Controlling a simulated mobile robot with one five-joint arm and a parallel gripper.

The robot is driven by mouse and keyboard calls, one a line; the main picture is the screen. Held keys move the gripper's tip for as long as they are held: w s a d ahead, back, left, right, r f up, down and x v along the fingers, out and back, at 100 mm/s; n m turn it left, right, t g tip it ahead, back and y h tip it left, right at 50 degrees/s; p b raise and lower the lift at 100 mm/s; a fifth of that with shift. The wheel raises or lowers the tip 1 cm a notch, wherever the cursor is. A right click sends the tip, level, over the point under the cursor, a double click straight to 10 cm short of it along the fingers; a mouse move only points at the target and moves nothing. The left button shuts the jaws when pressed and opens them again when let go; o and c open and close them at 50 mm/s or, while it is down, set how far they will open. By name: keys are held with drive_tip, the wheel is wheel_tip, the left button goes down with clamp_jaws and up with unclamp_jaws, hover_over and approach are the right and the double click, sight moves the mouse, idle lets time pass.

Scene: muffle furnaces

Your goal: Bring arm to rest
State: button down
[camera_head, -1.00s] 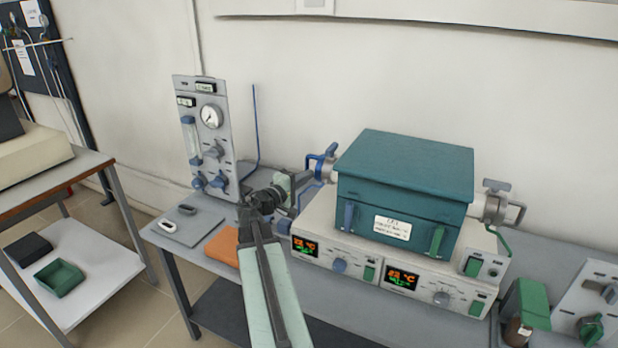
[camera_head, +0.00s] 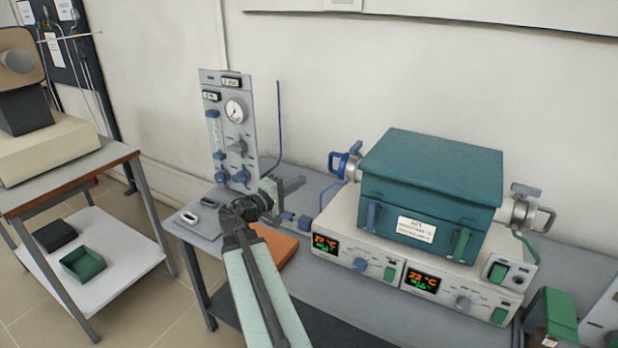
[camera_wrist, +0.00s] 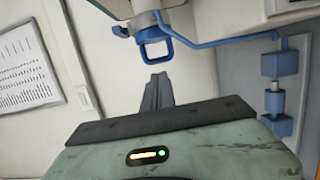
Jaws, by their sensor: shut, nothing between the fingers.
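My gripper (camera_head: 291,185) is held over the left part of the bench, between the gas panel and the teal furnace. In the wrist view my gripper (camera_wrist: 158,92) shows its dark fingers together with nothing between them. The teal muffle furnace (camera_head: 430,185) sits on a pale control base with two lit displays, to the right of my gripper. A blue clamp handle (camera_wrist: 157,47) on the furnace's end shows just beyond the fingertips in the wrist view, apparently apart from them.
The grey gas panel (camera_head: 230,130) with a gauge stands behind my arm. An orange pad (camera_head: 275,243) lies on the bench beside my arm. A green tray (camera_head: 83,264) sits on the left table's lower shelf. Green items (camera_head: 552,318) stand at the far right.

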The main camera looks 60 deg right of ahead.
drive_tip(key=shift+w+a, duration=0.1)
drive_tip(key=shift+a, duration=0.2)
drive_tip(key=w+a+r+n+t+p, duration=0.2)
drive_tip(key=w+a+r+t+p, duration=0.15)
drive_tip(key=w+a, duration=0.5)
drive_tip(key=w+a+f+t+y+p, duration=0.25)
drive_tip(key=w+a+f+y, duration=0.2)
drive_tip(key=a, duration=0.55)
drive_tip(key=s+a+f+g+y+p, duration=0.1)
drive_tip(key=a+f+y, duration=0.3)
drive_tip(key=a, duration=0.7)
drive_tip(key=s+a+f+g+y+p, duration=0.1)
drive_tip(key=a+f+y, duration=0.4)
drive_tip(key=a, duration=0.6)
drive_tip(key=a+f+g+y+p, duration=0.1)
drive_tip(key=a+f+y, duration=0.3)
drive_tip(key=a, duration=0.7)
drive_tip(key=shift+s+a+f, duration=0.35)
drive_tip(key=shift+s+f, duration=0.05)
drive_tip(key=shift+f, duration=0.05)
drive_tip(key=shift+s, duration=0.1)
